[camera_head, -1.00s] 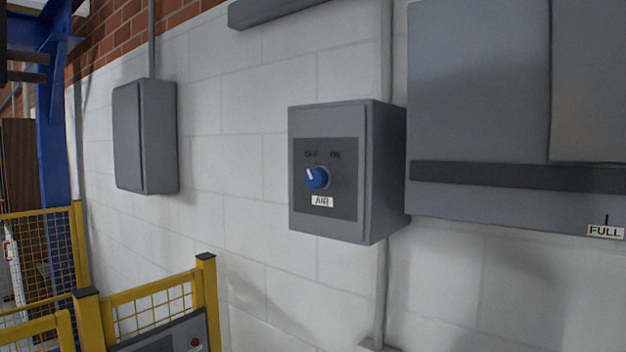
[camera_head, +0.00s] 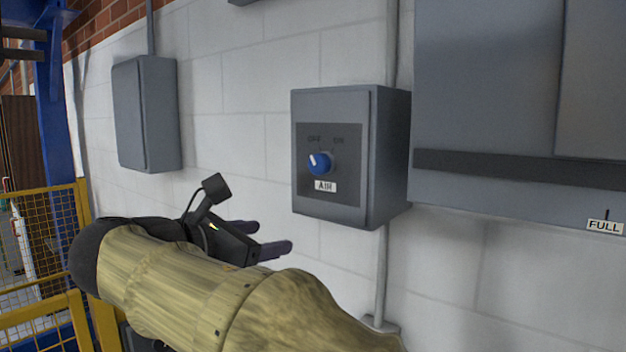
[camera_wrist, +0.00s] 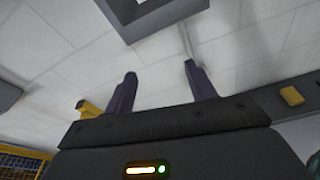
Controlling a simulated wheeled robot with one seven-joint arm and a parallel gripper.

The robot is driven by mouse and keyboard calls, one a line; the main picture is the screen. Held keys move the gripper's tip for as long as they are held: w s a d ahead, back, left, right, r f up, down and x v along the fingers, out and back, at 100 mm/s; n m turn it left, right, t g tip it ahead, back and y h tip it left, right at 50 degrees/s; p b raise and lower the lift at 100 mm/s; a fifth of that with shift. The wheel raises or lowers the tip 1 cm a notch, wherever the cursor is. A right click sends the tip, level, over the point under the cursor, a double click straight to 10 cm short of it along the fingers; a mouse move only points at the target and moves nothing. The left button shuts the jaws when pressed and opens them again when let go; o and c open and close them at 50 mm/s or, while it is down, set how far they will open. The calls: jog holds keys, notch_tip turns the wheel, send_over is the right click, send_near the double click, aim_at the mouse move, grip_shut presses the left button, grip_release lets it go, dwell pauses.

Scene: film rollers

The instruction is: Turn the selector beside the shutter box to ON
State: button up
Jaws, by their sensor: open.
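The selector (camera_head: 320,163) is a blue round knob with a white pointer mark on a grey box (camera_head: 388,160) fixed to the wall. OFF and ON are printed above it and a label AIR is below it. The pointer leans up and left, toward OFF. My gripper (camera_head: 280,248) is left of and below the box, apart from it. In the wrist view my gripper (camera_wrist: 160,85) shows two dark fingers spread apart with nothing between them. The underside of a grey box (camera_wrist: 160,14) shows at the top there; the knob is not visible in that view.
A large grey cabinet (camera_head: 485,110) with a FULL label stands right of the selector box. Another grey box (camera_head: 145,113) hangs on the wall at left. A conduit (camera_head: 381,280) runs below the selector box. Yellow mesh fencing (camera_head: 45,225) is at lower left.

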aim_at(315, 165)
jog(key=s+a+r+t+h, duration=0.1)
jog(key=s+a+r, duration=0.2)
jog(key=s+r, duration=0.3)
notch_tip(315, 165, up, 4)
jog(key=shift+f+t+h, duration=0.15)
jog(key=shift+t+h, duration=0.15)
jog(key=shift+h, duration=0.1)
jog(key=shift+d, duration=0.1)
jog(key=p+x, duration=0.5)
jog(key=x, duration=1.2)
jog(key=shift+d+p, duration=0.1)
jog(key=shift+p, duration=0.3)
jog(key=c, duration=1)
